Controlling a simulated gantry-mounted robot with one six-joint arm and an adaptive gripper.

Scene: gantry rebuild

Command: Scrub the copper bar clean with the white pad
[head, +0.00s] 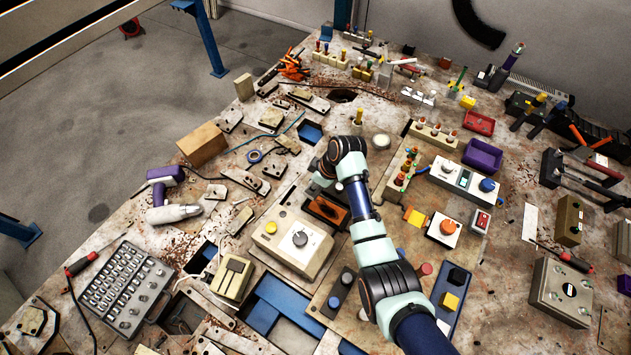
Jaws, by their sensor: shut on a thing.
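A copper-brown bar (327,209) lies in a dark frame on the bench, near the middle of the head view. My gripper (321,179) is at the end of my arm, just above and behind the bar in the picture. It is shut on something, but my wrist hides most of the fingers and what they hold. I cannot make out the white pad for certain. Whether anything touches the bar is also hidden.
A beige box with a dial (290,240) stands close in front of the bar. A round white piece (381,141) and a rack of colored pegs (403,168) are to the right. A purple drill (170,198) lies left. The bench is crowded.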

